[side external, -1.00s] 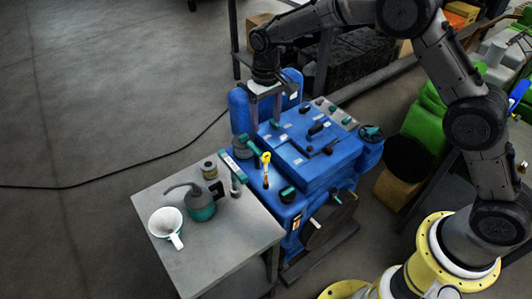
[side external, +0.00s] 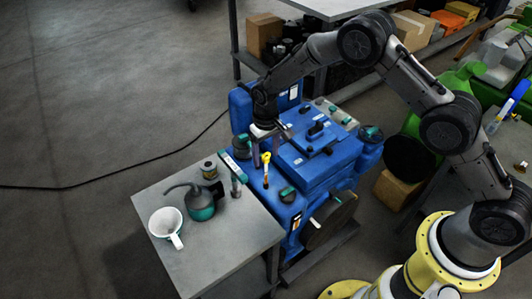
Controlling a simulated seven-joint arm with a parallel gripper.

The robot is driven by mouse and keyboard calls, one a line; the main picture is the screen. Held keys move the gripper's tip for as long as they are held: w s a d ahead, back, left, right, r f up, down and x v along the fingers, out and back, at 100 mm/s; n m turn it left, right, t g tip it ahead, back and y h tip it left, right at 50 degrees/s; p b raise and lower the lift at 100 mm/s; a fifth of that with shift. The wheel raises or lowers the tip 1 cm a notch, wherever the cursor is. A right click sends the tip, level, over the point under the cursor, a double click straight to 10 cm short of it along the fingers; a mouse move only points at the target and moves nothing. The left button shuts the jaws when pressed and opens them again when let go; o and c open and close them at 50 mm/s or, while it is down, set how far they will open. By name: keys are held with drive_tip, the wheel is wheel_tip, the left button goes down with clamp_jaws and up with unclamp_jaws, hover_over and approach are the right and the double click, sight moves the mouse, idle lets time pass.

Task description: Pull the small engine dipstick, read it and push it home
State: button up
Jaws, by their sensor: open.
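The dipstick (side external: 266,168) stands upright at the near left part of the blue engine (side external: 318,160), with its yellow handle on top. My gripper (side external: 266,150) points down over the engine with its fingers around or just behind the yellow handle. The fingers are open. I cannot tell whether either finger touches the handle. The dipstick's lower end is hidden in the engine.
A grey side table (side external: 215,240) at the left holds a white funnel (side external: 166,223), a green oil can (side external: 203,204), a small tin (side external: 209,169) and a green-headed tool (side external: 234,168). Green-capped parts and dark knobs stand on the engine around the dipstick.

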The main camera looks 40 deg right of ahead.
clamp_jaws()
idle(0.4)
idle(1.1)
